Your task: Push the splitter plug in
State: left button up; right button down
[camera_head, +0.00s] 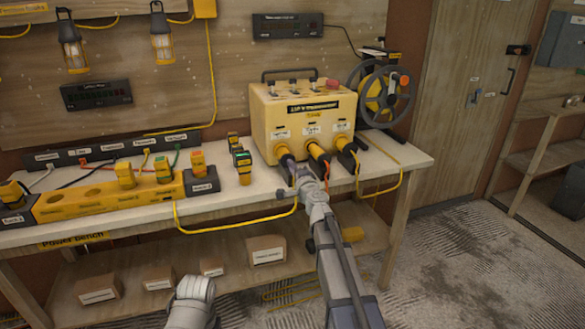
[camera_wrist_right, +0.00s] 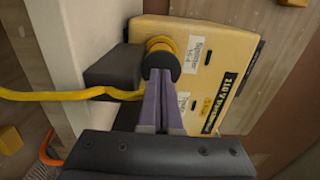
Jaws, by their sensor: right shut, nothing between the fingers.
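The yellow transformer box (camera_head: 300,112) stands on the bench, with a row of sockets low on its front. My right gripper (camera_head: 300,176) is at its left socket, fingers shut with nothing between them. In the right wrist view, the narrow fingertips (camera_wrist_right: 160,88) meet the back of a round dark plug (camera_wrist_right: 162,62) at a yellow collar on the box. They look in contact, but the fingers partly hide the plug, and I cannot tell how deep it sits. I cannot tell for sure that this is the splitter plug. My left gripper is out of view.
A dark block (camera_wrist_right: 112,68) with a yellow cable (camera_wrist_right: 70,95) is beside the plug. A plug with an orange cable (camera_head: 318,153) is in the middle socket. A cable reel (camera_head: 384,92) stands right of the box. A yellow rack (camera_head: 105,200) lies along the bench's left part.

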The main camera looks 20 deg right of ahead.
jog(key=shift+w, duration=0.2)
jog(key=shift+s, duration=0.6)
jog(key=s, duration=1.3)
jog(key=shift+s, duration=0.1)
